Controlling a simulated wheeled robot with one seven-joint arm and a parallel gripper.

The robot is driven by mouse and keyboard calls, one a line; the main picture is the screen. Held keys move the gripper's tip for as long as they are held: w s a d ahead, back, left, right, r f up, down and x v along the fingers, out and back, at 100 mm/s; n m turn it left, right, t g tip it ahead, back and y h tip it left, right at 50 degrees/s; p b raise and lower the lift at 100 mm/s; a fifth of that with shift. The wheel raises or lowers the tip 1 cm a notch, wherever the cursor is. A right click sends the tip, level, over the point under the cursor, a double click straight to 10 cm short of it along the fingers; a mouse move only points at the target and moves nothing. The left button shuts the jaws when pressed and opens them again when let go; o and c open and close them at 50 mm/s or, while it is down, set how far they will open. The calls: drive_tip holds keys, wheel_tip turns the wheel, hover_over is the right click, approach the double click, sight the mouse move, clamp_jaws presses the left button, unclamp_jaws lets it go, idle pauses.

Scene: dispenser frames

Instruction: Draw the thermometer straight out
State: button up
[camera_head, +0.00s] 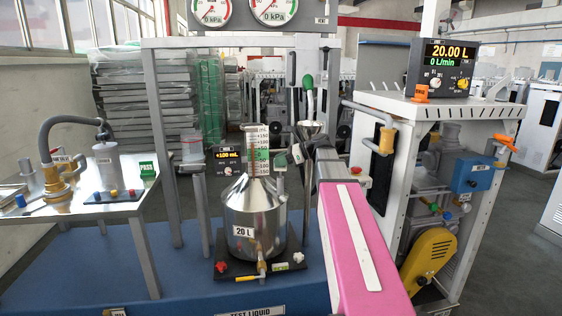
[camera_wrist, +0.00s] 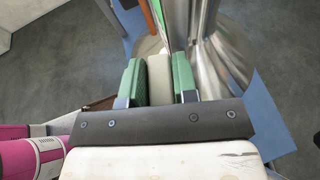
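The steel 20 L can (camera_head: 255,212) stands upright on a dark base, with a conical top and a scale plate (camera_head: 263,141) at its neck. My gripper (camera_head: 290,157) is beside the neck, to its right in the head view. In the wrist view my gripper (camera_wrist: 159,80) has its green finger pads against both sides of a cream block (camera_wrist: 158,78). This block looks like the thermometer's head. The thermometer's stem cannot be made out. The shiny can (camera_wrist: 228,50) also shows just beyond the fingers in the wrist view.
A white frame with pipework (camera_head: 430,110) is at the right. A side table (camera_head: 75,205) with a hose and fittings is at the left. Two dials hang above.

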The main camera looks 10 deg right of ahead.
clamp_jaws()
wheel_tip(320, 180, up, 11)
drive_tip(key=shift+f, duration=0.2)
idle(1.8)
idle(0.4)
